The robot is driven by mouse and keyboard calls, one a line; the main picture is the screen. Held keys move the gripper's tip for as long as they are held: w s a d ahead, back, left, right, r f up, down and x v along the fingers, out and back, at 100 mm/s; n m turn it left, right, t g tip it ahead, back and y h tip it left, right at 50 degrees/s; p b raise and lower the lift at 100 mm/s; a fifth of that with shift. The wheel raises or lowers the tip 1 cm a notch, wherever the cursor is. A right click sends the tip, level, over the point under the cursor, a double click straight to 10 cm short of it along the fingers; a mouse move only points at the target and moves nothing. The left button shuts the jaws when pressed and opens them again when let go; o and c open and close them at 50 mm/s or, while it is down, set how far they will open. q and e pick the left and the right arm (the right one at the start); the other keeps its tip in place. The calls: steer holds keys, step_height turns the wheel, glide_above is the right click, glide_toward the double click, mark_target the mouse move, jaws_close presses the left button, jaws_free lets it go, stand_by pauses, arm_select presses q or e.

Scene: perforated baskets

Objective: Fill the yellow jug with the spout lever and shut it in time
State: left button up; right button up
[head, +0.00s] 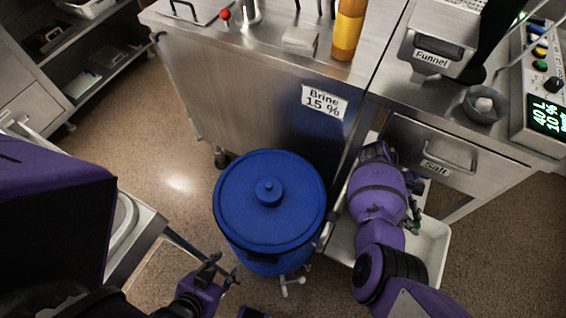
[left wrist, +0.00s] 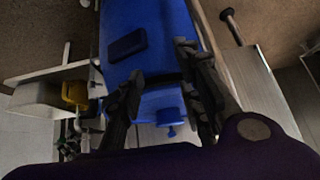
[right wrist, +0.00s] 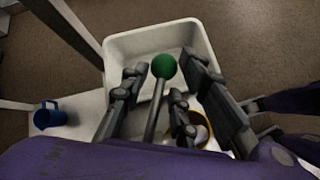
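The yellow jug (left wrist: 74,93) shows in the left wrist view at the left, beside a white bin. In the right wrist view its yellow rim (right wrist: 190,129) is partly hidden behind my fingers. The spout lever is a grey rod with a green ball (right wrist: 164,66). My right gripper (right wrist: 165,72) is open, its fingers on either side of the lever. Whether they touch it I cannot tell. The blue barrel (head: 268,195) stands upright, lidded. My left gripper (head: 225,272) is open and empty near the barrel's lower left. Whether liquid flows is not visible.
A white bin (right wrist: 203,38) lies around the lever and jug area. A blue mug (right wrist: 48,115) stands left of it. A steel counter (head: 240,85) with a bottle (head: 347,30) is behind the barrel.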

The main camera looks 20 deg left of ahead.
arm_select(q)
steer(key=shift+w, duration=0.15)
arm_select(e)
steer(key=shift+w+a+r, duration=0.1)
steer(key=shift+w, duration=0.05)
steer(key=shift+w+a+r, duration=0.15)
steer(key=shift+a+r, duration=0.05)
steer(key=shift+a, duration=0.1)
arm_select(q)
steer(key=shift+w+d+r+t, duration=0.1)
steer(key=shift+w+r+t, duration=0.05)
steer(key=shift+w, duration=0.5)
steer(key=shift+w+d+r+t, duration=0.1)
steer(key=shift+w+r+t, duration=0.05)
steer(key=shift+w, duration=0.45)
arm_select(e)
steer(key=v, duration=1.1)
steer(key=shift+r, duration=0.2)
arm_select(q)
steer(key=shift+s+a, duration=0.1)
steer(key=shift+s, duration=0.1)
steer(key=shift+s+a+f, duration=0.1)
steer(key=shift+s+f, duration=0.05)
steer(key=shift+s, duration=0.5)
steer(key=shift+s+a+f, duration=0.1)
steer(key=shift+s+f, duration=0.05)
steer(key=shift+s, duration=0.5)
stand_by(3.4)
